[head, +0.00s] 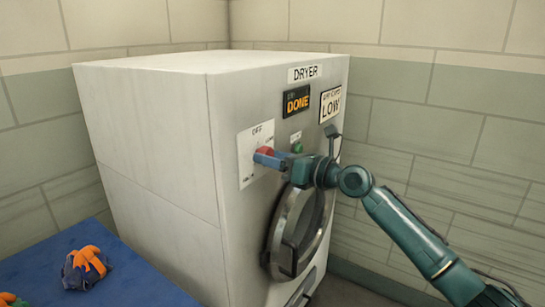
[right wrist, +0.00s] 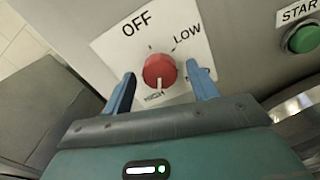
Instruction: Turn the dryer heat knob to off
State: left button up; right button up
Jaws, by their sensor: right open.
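The red heat knob (right wrist: 159,70) sits on a white dial plate (right wrist: 118,52) marked OFF, LOW and HIGH, with another label partly hidden by a finger. Its white mark points down toward HIGH. In the head view the knob (head: 268,151) shows on the front of the white dryer (head: 150,145). My right gripper (right wrist: 161,72) is open, with one blue finger on each side of the knob. I see gaps between fingers and knob, and cannot tell any contact. In the head view the right gripper (head: 262,157) covers part of the dial plate. My left gripper is not in view.
A green START button (right wrist: 303,39) is right of the dial. The dryer's round door (head: 300,230) is below my right arm. A display (head: 296,101) reads DONE and a card (head: 330,104) reads LOW. An orange and dark bag (head: 86,267) lies on a blue surface (head: 40,275).

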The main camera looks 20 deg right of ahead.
jog(key=shift+w+a, duration=0.2)
jog(key=shift+w, duration=0.05)
jog(key=shift+c, duration=0.5)
jog(key=c, duration=0.9)
